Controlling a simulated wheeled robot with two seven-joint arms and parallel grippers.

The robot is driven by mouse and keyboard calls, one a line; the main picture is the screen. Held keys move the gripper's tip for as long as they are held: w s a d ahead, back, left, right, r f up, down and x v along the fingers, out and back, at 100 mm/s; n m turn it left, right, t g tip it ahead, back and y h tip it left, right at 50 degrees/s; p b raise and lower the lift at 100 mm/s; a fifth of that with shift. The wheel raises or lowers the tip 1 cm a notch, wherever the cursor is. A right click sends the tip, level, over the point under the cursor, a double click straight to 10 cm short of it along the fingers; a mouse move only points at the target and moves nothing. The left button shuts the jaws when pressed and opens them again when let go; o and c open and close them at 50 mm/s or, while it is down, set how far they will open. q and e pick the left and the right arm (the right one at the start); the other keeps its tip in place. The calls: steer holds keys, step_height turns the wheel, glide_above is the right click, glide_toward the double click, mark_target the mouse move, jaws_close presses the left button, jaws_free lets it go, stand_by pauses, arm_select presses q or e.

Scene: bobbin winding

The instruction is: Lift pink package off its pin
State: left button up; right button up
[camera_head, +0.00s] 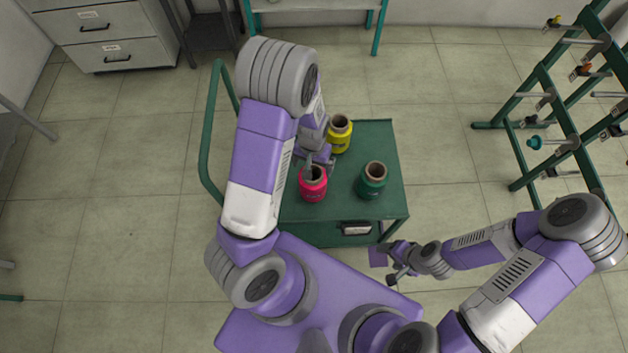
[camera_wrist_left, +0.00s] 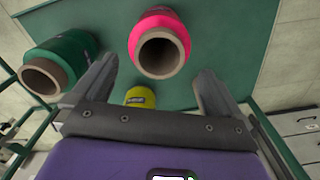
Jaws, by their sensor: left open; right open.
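The pink package (camera_head: 313,186) is a bobbin of pink yarn on a brown tube, standing on the green cart at its front left. Its pin cannot be made out. My left gripper (camera_head: 319,164) is open above and just behind the pink package, close to it. My right gripper (camera_head: 381,268) is open and empty, low in front of the cart's right corner.
A green package (camera_head: 372,181) stands to the right on the cart (camera_head: 388,140), and a yellow package (camera_head: 340,134) stands behind. A green rack (camera_head: 540,75) with pegs is at the right. Drawers (camera_head: 105,40) stand back left. Floor between cart and rack is clear.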

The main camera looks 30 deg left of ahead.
arm_select(q)
step_height(320, 180, down, 4)
steer(key=shift+f+b, duration=0.2)
steer(key=shift+b, duration=0.3)
steer(key=c, duration=1.7)
step_height(320, 180, up, 10)
steer(key=p, duration=0.3)
steer(key=shift+r, duration=0.1)
